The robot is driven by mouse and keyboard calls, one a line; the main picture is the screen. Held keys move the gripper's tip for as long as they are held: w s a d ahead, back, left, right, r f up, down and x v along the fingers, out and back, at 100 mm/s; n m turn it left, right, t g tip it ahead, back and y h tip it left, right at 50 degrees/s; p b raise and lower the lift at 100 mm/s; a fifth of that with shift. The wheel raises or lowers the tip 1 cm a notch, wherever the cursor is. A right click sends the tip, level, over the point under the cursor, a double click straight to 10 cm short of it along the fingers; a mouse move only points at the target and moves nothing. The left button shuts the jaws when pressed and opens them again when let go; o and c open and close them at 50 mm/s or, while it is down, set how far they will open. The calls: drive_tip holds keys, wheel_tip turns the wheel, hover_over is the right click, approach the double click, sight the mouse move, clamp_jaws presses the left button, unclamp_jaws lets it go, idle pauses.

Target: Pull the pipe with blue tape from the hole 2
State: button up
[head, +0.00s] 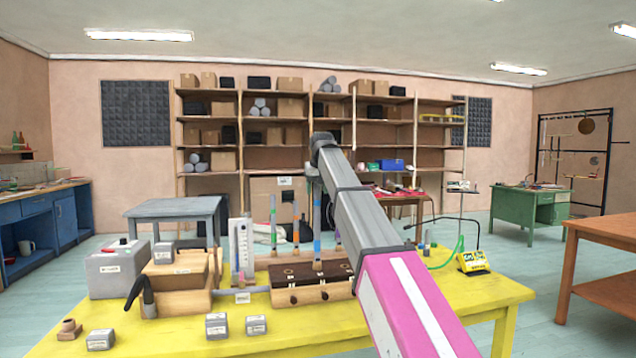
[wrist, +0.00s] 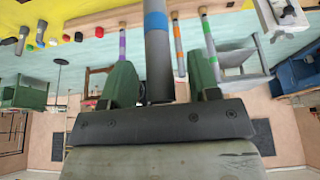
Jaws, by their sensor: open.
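A grey pipe with a blue tape band (head: 317,245) stands upright at the dark-topped wooden block (head: 310,290). The same pipe (wrist: 157,55) shows large in the wrist view, between the green fingers of my open gripper (wrist: 163,82). A gap shows on the pipe's right side; its left side is close to the other finger, and contact cannot be told. In the head view my arm partly hides the gripper. The hole numbers are not legible.
A wooden box (head: 178,273) and small grey blocks (head: 216,325) occupy the yellow table's (head: 490,292) left side. A yellow device (head: 473,262) stands right.

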drive_tip(key=shift+f, duration=0.1)
drive_tip(key=shift+c, duration=0.4)
clamp_jaws()
drive_tip(key=shift+r, duration=1.6)
drive_tip(key=shift+r, duration=1.4)
